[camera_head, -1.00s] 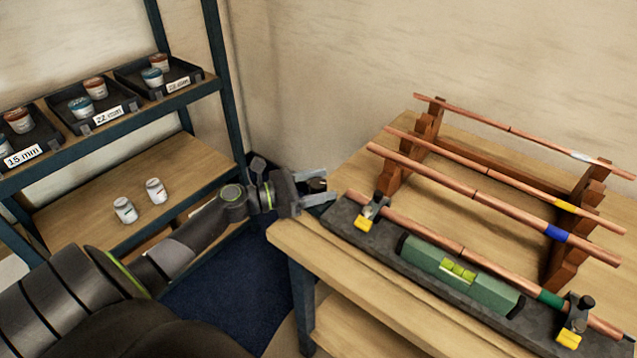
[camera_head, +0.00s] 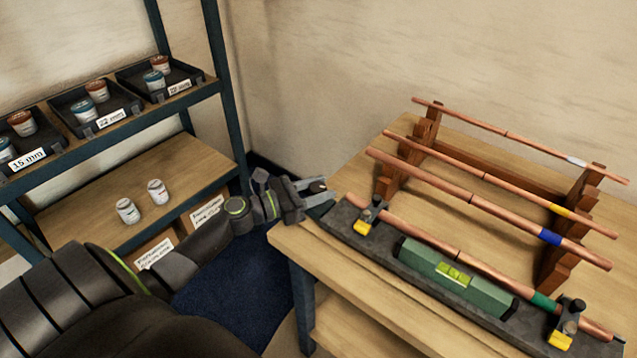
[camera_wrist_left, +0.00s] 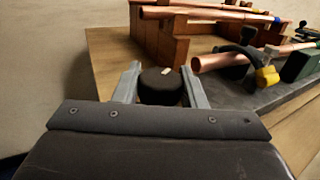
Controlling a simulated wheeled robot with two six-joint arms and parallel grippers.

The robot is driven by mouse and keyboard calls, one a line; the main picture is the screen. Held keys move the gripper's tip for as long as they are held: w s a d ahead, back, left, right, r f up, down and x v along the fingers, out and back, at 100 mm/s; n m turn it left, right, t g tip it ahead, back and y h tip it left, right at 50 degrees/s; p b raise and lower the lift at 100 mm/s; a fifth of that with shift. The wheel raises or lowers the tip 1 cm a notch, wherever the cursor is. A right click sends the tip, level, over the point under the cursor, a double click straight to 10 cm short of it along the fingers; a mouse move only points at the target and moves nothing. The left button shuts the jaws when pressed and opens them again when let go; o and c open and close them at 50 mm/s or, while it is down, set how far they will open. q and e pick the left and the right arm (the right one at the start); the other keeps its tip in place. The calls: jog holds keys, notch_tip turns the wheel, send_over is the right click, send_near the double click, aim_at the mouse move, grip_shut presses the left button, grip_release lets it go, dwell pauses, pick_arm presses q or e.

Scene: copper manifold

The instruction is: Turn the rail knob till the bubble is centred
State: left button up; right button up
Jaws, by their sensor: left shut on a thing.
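The rail knob is a black round knob with a white mark, at the left end of the dark rail (camera_head: 385,262); it shows between my fingers in the left wrist view (camera_wrist_left: 160,90). My left gripper (camera_head: 323,191) is shut on the knob, with one finger on each side of it, also in the left wrist view (camera_wrist_left: 161,78). A green spirit level (camera_head: 488,295) lies along the rail, with a yellow-green vial (camera_head: 454,274). The bubble is too small to place exactly. My right gripper is not in view.
A copper pipe (camera_head: 420,236) lies along the rail under yellow-tabbed clamps (camera_head: 369,215) (camera_head: 568,325). A wooden rack (camera_head: 388,177) with several copper pipes stands behind on the table (camera_head: 345,285). A shelf (camera_head: 100,195) with trays and jars stands at the left.

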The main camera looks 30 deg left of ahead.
pick_arm(q)
jog(key=n+t+y+p, duration=0.1)
jog(key=y, duration=0.1)
jog(key=n+y+p, duration=0.1)
jog(key=y+p, duration=0.1)
jog(key=shift+r+n+t, duration=0.2)
jog(key=shift+n+t, duration=0.2)
jog(key=shift+f+n+t+y+p, duration=0.15)
jog(key=shift+n+t+y+p, duration=0.15)
jog(key=shift+n+y+p, duration=0.5)
jog(key=shift+y, duration=0.5)
jog(key=shift+b, duration=0.3)
jog(key=o, duration=1)
jog(key=shift+s, duration=0.1)
